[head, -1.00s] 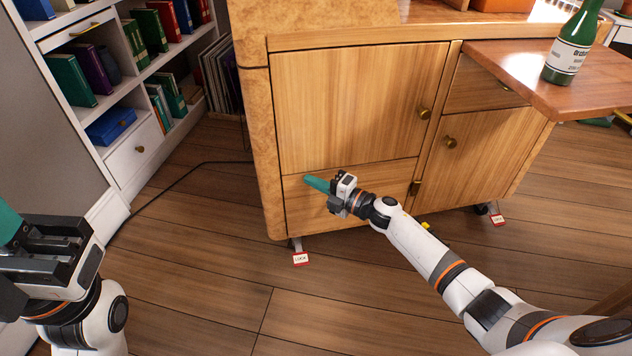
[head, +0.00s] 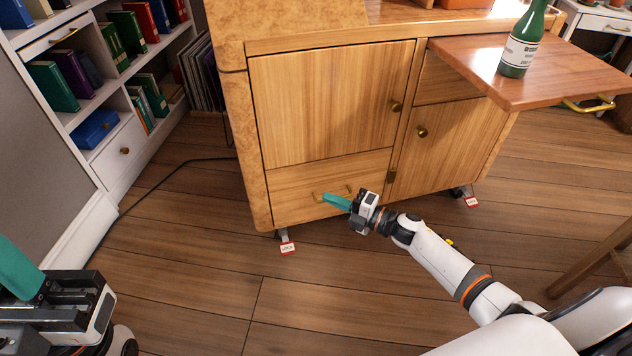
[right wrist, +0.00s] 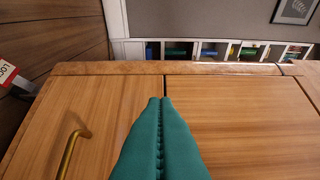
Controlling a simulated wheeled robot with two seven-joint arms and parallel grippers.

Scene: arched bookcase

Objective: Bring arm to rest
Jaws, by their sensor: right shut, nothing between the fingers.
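My right gripper (head: 326,197) is in front of the lower left drawer of the wooden cabinet (head: 335,100), near the drawer's brass handle (head: 318,197). Its teal fingers are shut with nothing between them. In the right wrist view the two fingers (right wrist: 160,100) meet along a seam, and the brass handle (right wrist: 70,155) shows to their left, apart from them. My left gripper (head: 20,270) is at the lower left edge of the head view. One teal finger shows, and the rest is cut off, so its opening is unclear.
A green bottle (head: 522,45) stands on a pulled-out wooden shelf (head: 560,75) at the upper right. A white bookcase (head: 110,85) with books is at the left. A dark cable (head: 165,180) lies on the floor. A wooden leg (head: 595,260) is at the right. The middle floor is clear.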

